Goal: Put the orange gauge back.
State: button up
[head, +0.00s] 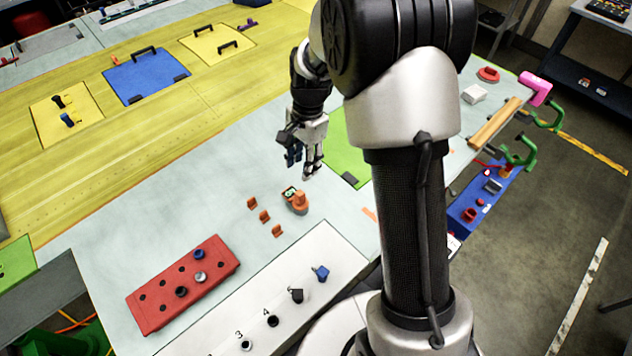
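The orange gauge (299,204) stands on the pale grey table surface, a squat orange body with a small greenish dial or display at its upper left. Three small orange blocks (264,217) stand in a slanting row just left of it; I cannot tell whether they form its holder. My gripper (302,168) hangs above and slightly behind the gauge, pointing down, apart from it. Its fingers look spread, with a gap between them and nothing held. My arm hides part of the table to the right.
A red block with holes (160,313) holds several plugs at the front left. A white numbered strip (322,245) with several small parts lies in front. A green plate (346,150) lies behind the gauge. The yellow wing panel (200,98) fills the back left.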

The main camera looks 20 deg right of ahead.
jog(key=s+r+n+t, duration=0.1)
jog(key=s+r+n, duration=0.4)
jog(key=r, duration=0.6)
jog(key=s+r+n+t, duration=0.2)
jog(key=s+r+n, duration=0.1)
jog(key=s, duration=0.7)
jog(key=s+a+r+n+t+h, duration=0.1)
jog(key=s+r+n, duration=0.3)
jog(key=s, duration=0.7)
jog(key=shift+a+r+n+t, duration=0.15)
jog(key=shift+a+n+t, duration=0.05)
jog(key=shift+n+t, duration=0.35)
jog(key=shift+s, duration=0.2)
